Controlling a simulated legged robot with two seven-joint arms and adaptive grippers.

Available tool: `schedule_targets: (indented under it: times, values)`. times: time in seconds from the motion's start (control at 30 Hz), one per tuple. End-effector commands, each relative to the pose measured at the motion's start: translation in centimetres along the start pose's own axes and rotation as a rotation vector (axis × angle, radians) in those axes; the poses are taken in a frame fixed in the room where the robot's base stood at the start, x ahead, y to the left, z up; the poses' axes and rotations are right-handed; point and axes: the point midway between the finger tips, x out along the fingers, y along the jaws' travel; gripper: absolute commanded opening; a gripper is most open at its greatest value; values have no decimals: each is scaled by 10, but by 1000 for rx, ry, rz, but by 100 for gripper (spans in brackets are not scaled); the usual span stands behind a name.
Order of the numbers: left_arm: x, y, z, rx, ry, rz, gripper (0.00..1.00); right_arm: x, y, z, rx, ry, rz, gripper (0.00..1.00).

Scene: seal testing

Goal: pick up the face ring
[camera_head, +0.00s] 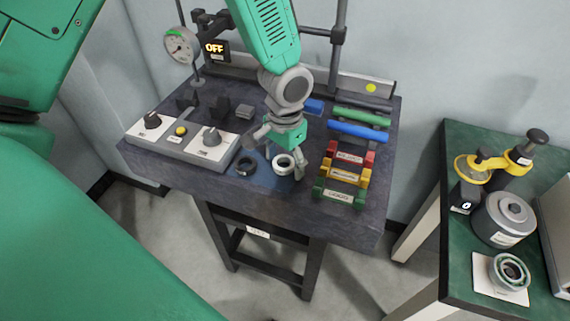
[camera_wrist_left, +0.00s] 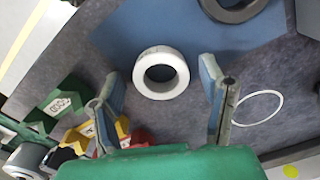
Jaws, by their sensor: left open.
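A white ring (camera_head: 284,164), which looks like the face ring, lies at the front of the dark bench on a blue mat (camera_wrist_left: 150,35). My left gripper (camera_head: 277,154) is over it, pointing down, open and empty. In the left wrist view the white ring (camera_wrist_left: 161,73) shows between the two spread fingers of my left gripper (camera_wrist_left: 160,76); I cannot tell whether the tips are at its height. A dark ring (camera_head: 246,166) lies left of it on the same mat, and its edge shows in the left wrist view (camera_wrist_left: 232,8). My right gripper is not in view.
Red (camera_head: 350,156), yellow (camera_head: 345,175) and green (camera_head: 339,194) labelled blocks stand close on the right. A control box (camera_head: 183,144) with knobs is on the left. A gauge (camera_head: 181,46) stands behind. A green table (camera_head: 462,265) with devices is at the right.

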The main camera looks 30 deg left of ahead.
Motion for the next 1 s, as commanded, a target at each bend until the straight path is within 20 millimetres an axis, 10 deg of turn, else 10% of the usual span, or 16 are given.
schedule_targets:
  times: [0.17,0.33,0.67,1.0]
  values:
    - [0,-2,0,0,1,2,64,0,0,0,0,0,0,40]
    - [1,-2,0,0,0,3,9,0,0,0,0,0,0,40]
    - [-2,-2,0,0,-2,1,10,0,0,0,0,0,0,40]
    - [-64,-2,0,0,5,1,10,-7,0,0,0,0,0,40]
